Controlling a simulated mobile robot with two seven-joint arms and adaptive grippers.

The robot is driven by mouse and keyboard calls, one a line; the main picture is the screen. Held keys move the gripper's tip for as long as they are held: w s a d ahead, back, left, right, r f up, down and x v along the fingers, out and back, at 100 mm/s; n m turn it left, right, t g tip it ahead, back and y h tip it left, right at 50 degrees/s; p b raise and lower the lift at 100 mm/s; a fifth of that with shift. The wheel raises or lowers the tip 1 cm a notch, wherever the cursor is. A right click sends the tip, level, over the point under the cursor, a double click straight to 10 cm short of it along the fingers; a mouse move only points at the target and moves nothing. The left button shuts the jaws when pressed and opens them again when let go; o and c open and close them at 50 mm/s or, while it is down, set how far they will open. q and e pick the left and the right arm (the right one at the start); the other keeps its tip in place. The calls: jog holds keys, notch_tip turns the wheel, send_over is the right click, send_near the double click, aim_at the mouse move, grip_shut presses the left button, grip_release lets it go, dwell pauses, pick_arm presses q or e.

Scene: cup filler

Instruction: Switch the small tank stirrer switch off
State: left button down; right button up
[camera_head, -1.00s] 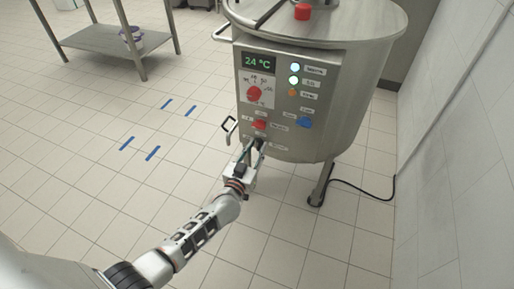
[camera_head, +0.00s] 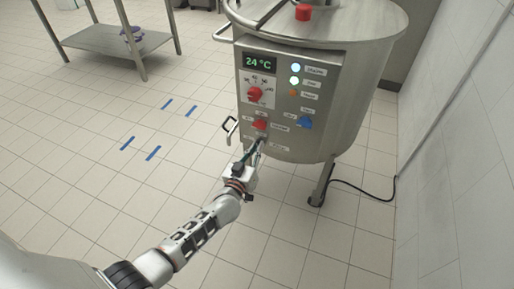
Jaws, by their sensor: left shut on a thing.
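The steel tank (camera_head: 345,105) has a control panel (camera_head: 318,110) on its front. The panel carries a lit 24 °C display (camera_head: 260,63), a red dial (camera_head: 255,94), a red switch (camera_head: 260,125) and a blue switch (camera_head: 305,122). The labels are too small to read. My left gripper (camera_head: 258,148) is at the panel's lower edge, below the red switch. It is shut on a small switch there, which its fingers mostly hide. I cannot read which function that switch has. My right gripper is not in view.
Two lit lamps (camera_head: 295,75) and a dimmer orange lamp (camera_head: 293,94) are at the panel's upper right. A handle (camera_head: 230,128) sticks out left of the panel. A tank leg (camera_head: 322,185) and black cable (camera_head: 365,190) are at right.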

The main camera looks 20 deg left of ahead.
pick_arm(q)
jog(key=n, duration=0.5)
jog(key=n+b, duration=0.1)
jog(key=n, duration=0.9)
jog(key=shift+a+f+b, duration=0.15)
jog(key=shift+f+b, duration=0.2)
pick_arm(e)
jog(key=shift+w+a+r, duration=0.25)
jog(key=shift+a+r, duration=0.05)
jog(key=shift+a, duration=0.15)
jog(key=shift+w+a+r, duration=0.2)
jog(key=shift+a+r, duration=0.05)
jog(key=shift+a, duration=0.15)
pick_arm(q)
jog(key=shift+n, duration=0.4)
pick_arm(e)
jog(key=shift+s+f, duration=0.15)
pick_arm(q)
jog(key=c, duration=2.2)
grip_release()
jog(key=shift+o, duration=0.2)
jog(key=shift+r, duration=0.1)
